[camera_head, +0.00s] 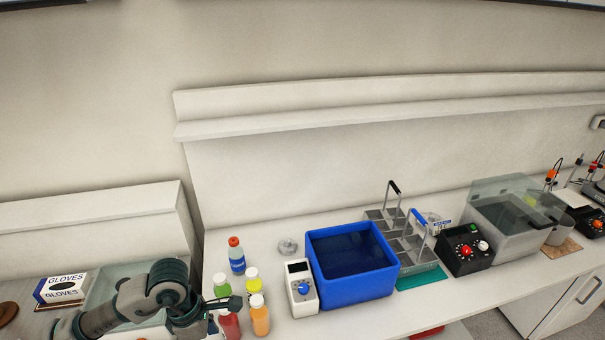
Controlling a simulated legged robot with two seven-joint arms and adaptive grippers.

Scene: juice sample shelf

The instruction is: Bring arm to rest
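My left arm comes in from the lower left, and its gripper (230,304) is just in front of the juice bottles. It is seen small and partly end-on, so I cannot tell whether its fingers are open or shut. It overlaps the red bottle (230,326) and the green bottle (222,286) in the picture; contact is unclear. A yellow bottle (253,283), an orange bottle (260,318) and a blue bottle with a red cap (237,261) stand upright close by. My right gripper is not in view.
A white device (301,291) and a blue water tub (347,288) stand right of the bottles. Farther right are grey carriers (407,247), a black control box (467,252) and a clear-lidded bath (510,250). A glove box (62,288) is at left. An empty wall shelf (380,113) runs above.

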